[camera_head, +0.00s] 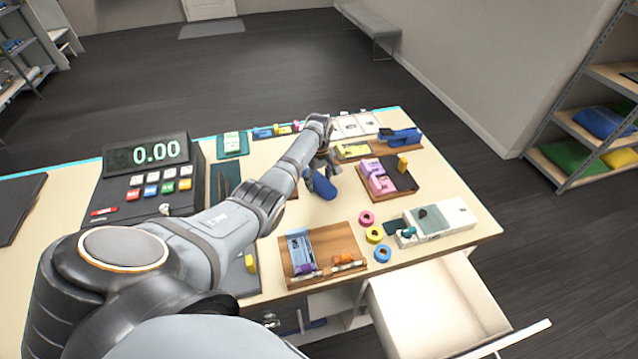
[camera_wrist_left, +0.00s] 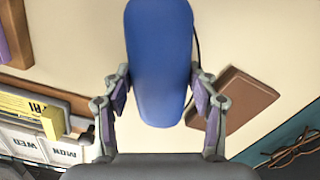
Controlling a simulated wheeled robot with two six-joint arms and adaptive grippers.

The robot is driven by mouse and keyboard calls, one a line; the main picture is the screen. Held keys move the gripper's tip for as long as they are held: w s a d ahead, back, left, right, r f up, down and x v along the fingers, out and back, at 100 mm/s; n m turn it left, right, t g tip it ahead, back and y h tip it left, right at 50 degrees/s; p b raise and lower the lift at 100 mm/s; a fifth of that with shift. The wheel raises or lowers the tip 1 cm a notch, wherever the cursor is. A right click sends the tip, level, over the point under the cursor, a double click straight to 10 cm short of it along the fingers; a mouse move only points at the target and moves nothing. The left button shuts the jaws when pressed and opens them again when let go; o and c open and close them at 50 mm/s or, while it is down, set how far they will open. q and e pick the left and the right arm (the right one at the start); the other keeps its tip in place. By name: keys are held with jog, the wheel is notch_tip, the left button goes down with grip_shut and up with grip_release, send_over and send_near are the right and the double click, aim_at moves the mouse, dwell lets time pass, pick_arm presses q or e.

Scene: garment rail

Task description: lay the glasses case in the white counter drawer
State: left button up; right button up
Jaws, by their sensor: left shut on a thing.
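The blue glasses case (camera_head: 320,185) is over the middle of the counter, below my left gripper (camera_head: 324,161). In the left wrist view the case (camera_wrist_left: 160,50) is a long rounded blue shape between the two fingers of the left gripper (camera_wrist_left: 160,95), which is shut on it. I cannot tell how far the case is above the counter top. The white counter drawer (camera_head: 435,305) is pulled out at the front right of the counter, and its visible inside is empty. My right gripper is not in view.
A wooden tray (camera_head: 350,243) with a blue card lies between the case and the drawer. Coloured tape rolls (camera_head: 375,235) and a white box (camera_head: 452,214) lie near the drawer. A cash register (camera_head: 140,185) stands left; another tray (camera_head: 408,180) lies right.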

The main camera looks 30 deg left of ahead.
aim_at(319, 179)
pick_arm(q)
jog(key=shift+c, duration=0.6)
jog(key=shift+r, duration=0.1)
jog(key=shift+w+r, duration=0.1)
jog(key=shift+r, duration=0.15)
notch_tip(319, 179, up, 3)
jog(key=shift+f, duration=0.15)
jog(key=s+d+r, duration=0.1)
jog(key=r, duration=0.1)
jog(key=s+d+r, duration=0.1)
jog(key=s+r, duration=0.1)
jog(key=s+d+r+b, duration=0.1)
jog(key=s+r, duration=0.1)
jog(key=shift+s+d, duration=0.15)
jog(key=shift+d, duration=0.2)
jog(key=shift+c, duration=0.2)
jog(key=s+d+r+p, duration=0.3)
jog(key=s+d+p, duration=0.1)
jog(key=s+p, duration=0.2)
jog(key=shift+d+r+p, duration=0.3)
jog(key=shift+p, duration=0.2)
